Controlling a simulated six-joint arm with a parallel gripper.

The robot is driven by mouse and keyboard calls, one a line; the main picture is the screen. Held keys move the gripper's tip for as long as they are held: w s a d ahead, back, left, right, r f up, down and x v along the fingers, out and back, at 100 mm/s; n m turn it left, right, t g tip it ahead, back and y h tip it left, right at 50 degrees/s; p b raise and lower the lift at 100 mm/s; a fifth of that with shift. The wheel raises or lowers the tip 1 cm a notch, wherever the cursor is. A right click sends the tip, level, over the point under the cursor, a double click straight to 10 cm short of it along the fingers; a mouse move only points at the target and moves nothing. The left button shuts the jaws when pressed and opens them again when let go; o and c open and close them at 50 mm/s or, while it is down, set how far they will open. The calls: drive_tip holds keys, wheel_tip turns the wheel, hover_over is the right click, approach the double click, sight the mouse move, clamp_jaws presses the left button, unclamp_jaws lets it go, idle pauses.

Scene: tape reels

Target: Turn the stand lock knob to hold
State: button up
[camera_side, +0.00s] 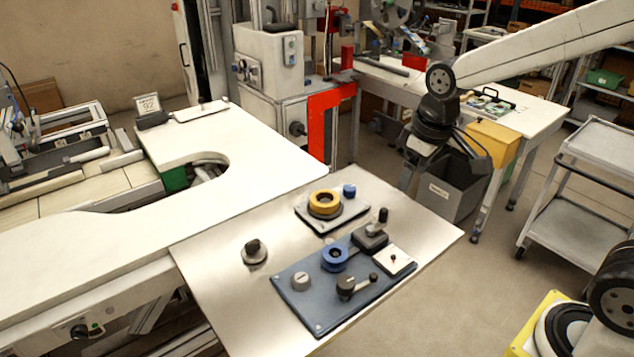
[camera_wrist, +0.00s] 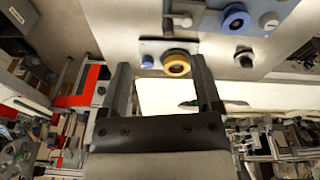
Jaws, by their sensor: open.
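A dark knob on a round base (camera_side: 254,252) stands alone on the metal tabletop, left of a blue-grey panel (camera_side: 318,320); in the wrist view it is a dark knob (camera_wrist: 244,57) at upper right. A light grey round knob (camera_side: 301,281) sits on the panel's left part and shows in the wrist view (camera_wrist: 268,20). I cannot tell which is the stand lock knob, and no setting marks are readable. My gripper (camera_wrist: 160,66) is open and empty, its two dark fingers apart. In the side view it hangs beyond the tabletop's far right edge, clear of both knobs.
The panel carries a blue reel (camera_side: 335,257), a dark crank (camera_side: 355,287) and a white plate (camera_side: 394,260). Behind it, a yellow reel (camera_side: 324,203) sits on a small plate beside a blue knob (camera_side: 349,190). A dark peg (camera_side: 383,215) stands nearby. The tabletop's front left is bare.

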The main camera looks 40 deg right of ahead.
drive_tip(key=w+d+n+g, duration=0.2)
drive_tip(key=w+n, duration=0.4)
drive_tip(key=w, duration=1)
drive_tip(key=n, duration=0.1)
hover_over(350, 187)
drive_tip(key=shift+f, duration=3.45)
drive_tip(key=shift+f, duration=0.1)
drive_tip(key=shift+f, duration=3.8)
clamp_jaws()
